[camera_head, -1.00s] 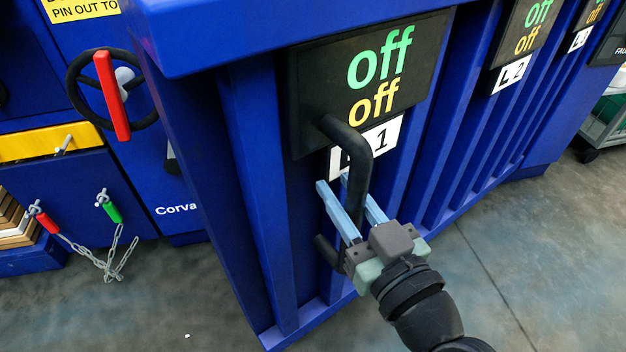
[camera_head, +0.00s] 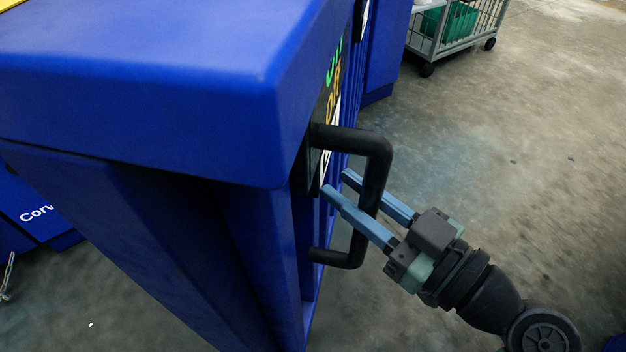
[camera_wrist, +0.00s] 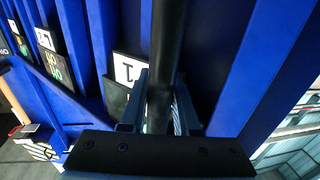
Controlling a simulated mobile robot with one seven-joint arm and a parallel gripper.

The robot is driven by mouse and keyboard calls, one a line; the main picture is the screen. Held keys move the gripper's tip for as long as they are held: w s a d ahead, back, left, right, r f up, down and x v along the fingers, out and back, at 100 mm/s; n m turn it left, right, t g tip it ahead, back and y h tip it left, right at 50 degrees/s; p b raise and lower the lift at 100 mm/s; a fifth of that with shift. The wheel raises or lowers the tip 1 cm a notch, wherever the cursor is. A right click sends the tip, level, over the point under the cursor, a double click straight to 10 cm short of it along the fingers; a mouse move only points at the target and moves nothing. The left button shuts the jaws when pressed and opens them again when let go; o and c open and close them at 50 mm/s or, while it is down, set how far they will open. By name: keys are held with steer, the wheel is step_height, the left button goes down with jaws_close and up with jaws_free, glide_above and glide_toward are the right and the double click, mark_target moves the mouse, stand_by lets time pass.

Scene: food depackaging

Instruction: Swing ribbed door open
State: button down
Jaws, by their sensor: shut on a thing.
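The blue ribbed door (camera_head: 262,245) fills the left of the head view and is seen nearly edge-on. Its ribs also show in the wrist view (camera_wrist: 212,50). A black bar handle (camera_head: 377,165) stands out from the front face, bent at both ends. My gripper (camera_head: 337,182) reaches in from the lower right, with its light blue fingers on either side of the handle's upright bar. In the wrist view the handle (camera_wrist: 167,40) runs down between the fingers, and my gripper is shut on it. The exact contact is partly hidden by the gripper body.
A grey wire cart (camera_head: 468,28) with a green bin inside stands on the floor at the top right. The concrete floor (camera_head: 520,170) right of the door is clear. More blue panels with number labels (camera_wrist: 46,40) show at the left of the wrist view.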

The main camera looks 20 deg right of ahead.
steer(key=shift+s+d, duration=1.05)
steer(key=c, duration=0.7)
jaws_free()
steer(key=shift+s, duration=0.1)
steer(key=shift+o, duration=0.2)
steer(key=shift+d, duration=0.1)
steer(key=shift+d, duration=0.1)
steer(key=p, duration=0.4)
glide_toward(378, 204)
steer(key=shift+s+d+f, duration=0.35)
steer(key=shift+d+f, duration=0.15)
steer(key=shift+d, duration=0.1)
steer(key=shift+s+d+f, duration=0.4)
steer(key=shift+d+f, duration=0.05)
steer(key=shift+d, duration=0.1)
